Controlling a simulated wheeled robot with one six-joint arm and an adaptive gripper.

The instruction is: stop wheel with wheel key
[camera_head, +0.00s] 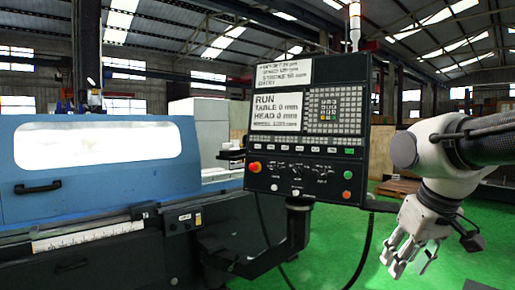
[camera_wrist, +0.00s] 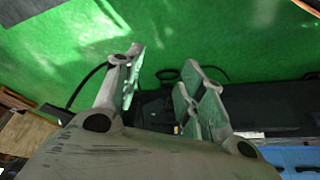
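The control panel (camera_head: 239,150) stands upright on a bracket in the middle of the head view. Its screen (camera_head: 277,112) reads RUN, TABLE 0 mm, HEAD 0 mm, with a wheel line below too small to read fully. A row of small keys (camera_head: 300,149) runs under the screen; I cannot tell which is the wheel key. My gripper (camera_head: 402,258) hangs to the right of and below the panel, pointing down, apart from it. In the wrist view, my gripper (camera_wrist: 162,70) has its fingers apart with nothing between them.
The blue grinder (camera_head: 90,190) with a lit window fills the left. A black cable (camera_head: 367,245) hangs below the panel. Green floor (camera_head: 455,265) lies open at right.

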